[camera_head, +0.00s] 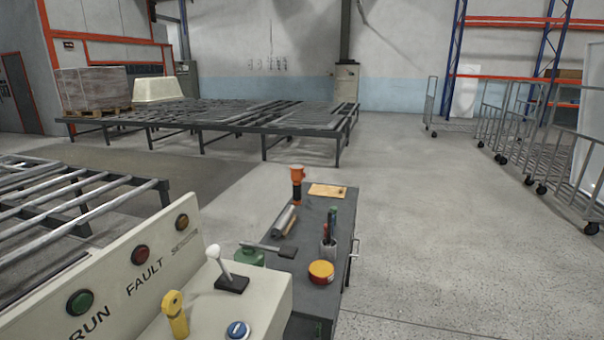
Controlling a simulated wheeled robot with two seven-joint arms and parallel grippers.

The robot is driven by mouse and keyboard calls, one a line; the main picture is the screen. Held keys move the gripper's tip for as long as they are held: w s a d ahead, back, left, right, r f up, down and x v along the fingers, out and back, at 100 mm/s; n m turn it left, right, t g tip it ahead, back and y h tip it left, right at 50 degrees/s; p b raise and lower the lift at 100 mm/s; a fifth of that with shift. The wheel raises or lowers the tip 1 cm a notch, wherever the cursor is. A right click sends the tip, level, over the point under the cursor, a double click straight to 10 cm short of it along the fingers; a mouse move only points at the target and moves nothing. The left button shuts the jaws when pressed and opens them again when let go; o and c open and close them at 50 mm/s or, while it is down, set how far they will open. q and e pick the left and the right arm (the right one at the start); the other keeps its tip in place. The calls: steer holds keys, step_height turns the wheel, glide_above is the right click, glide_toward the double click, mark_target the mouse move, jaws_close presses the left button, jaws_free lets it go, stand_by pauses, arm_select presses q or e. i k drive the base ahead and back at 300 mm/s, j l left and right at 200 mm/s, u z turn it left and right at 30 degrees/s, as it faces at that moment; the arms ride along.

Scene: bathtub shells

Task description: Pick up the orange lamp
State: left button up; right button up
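The orange lamp (297,174) looks like a small upright light with an orange head and a dark lower part. It stands at the far left of the dark grey cabinet top (318,205). My left and right grippers are not in view, and nothing is seen holding the lamp.
A control console (190,290) stands at front left. Floor (450,240) to the right is clear.

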mark_target(296, 171)
steer(key=l+z, duration=0.25)
steer(key=i+l+z, duration=0.25)
steer(key=l+z, duration=0.25)
steer(key=l, duration=0.15)
steer(key=i+l, duration=0.2)
steer(key=i, duration=0.2)
steer(key=i+l+z, duration=0.1)
steer(key=i, duration=0.35)
steer(key=i+l, duration=0.2)
steer(key=i, duration=0.2)
steer(key=i+j+u, duration=0.15)
steer(key=i+u, duration=0.35)
steer(key=i+l+u, duration=0.1)
steer(key=i+u, duration=0.4)
steer(key=i+l+u, duration=0.3)
steer(key=i+u, duration=0.15)
steer(key=i+l+u, duration=0.6)
steer(key=i+u, duration=0.2)
steer(key=u, duration=0.15)
steer(key=i+l+u, duration=0.15)
steer(key=u, duration=0.35)
steer(key=i+l+u, duration=0.3)
steer(key=u, duration=0.15)
steer(key=k+j, duration=0.1)
steer(key=k, duration=0.35)
